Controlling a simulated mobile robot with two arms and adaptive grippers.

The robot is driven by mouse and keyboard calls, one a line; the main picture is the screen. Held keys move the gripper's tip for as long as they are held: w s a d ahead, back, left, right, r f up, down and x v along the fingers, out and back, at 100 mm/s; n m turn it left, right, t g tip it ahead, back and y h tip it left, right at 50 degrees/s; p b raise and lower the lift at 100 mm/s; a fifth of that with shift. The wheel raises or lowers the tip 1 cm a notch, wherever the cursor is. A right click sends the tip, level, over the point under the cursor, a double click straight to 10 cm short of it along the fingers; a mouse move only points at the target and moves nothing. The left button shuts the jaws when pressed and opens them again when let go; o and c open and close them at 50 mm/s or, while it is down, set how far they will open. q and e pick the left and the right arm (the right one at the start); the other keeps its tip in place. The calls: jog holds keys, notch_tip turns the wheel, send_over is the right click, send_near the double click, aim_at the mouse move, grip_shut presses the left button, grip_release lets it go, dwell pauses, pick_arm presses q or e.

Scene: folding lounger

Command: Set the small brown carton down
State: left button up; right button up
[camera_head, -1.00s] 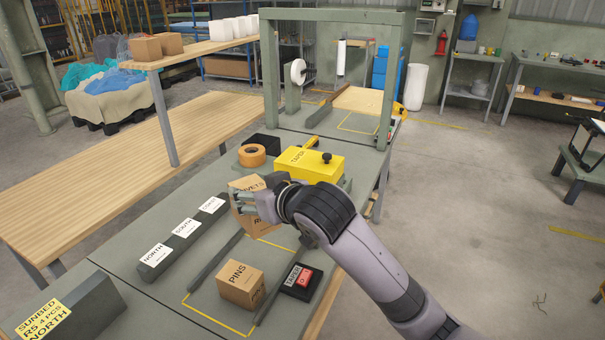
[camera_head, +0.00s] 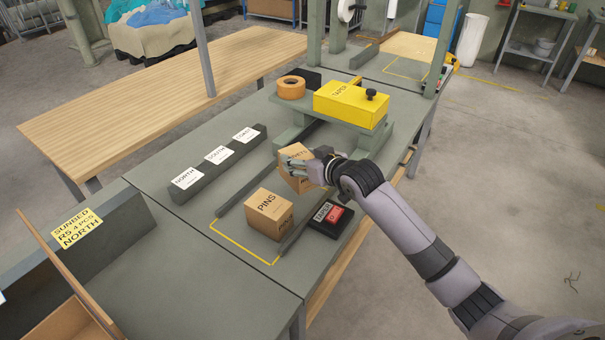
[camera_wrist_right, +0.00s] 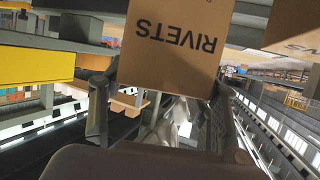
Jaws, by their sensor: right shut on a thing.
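The small brown carton marked RIVETS (camera_head: 296,182) is in my right gripper (camera_head: 299,163), just behind the carton marked PINS (camera_head: 268,216). My right fingers are shut on it and cover part of its upper face. Part of the PINS carton (camera_wrist_right: 290,28) shows at the right. My left gripper is not in view.
Two dark rails (camera_head: 243,182) and a yellow line (camera_head: 232,246) bound the lane where PINS stands. A black TAPER control box (camera_head: 331,218) sits to the right. A yellow TAPER unit (camera_head: 350,103) stands behind.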

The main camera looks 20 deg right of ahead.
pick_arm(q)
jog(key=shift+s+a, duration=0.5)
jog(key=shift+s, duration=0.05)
pick_arm(e)
jog(key=shift+f, duration=2.75)
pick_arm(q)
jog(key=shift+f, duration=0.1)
pick_arm(e)
jog(key=o, duration=1.5)
jog(key=shift+f, duration=0.2)
jog(key=shift+o, duration=0.2)
jog(key=shift+s+r, duration=0.1)
jog(key=shift+r, duration=0.1)
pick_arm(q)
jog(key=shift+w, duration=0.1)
pick_arm(e)
jog(key=v, duration=1.1)
jog(key=shift+s+d, duration=0.15)
jog(key=shift+s, duration=0.2)
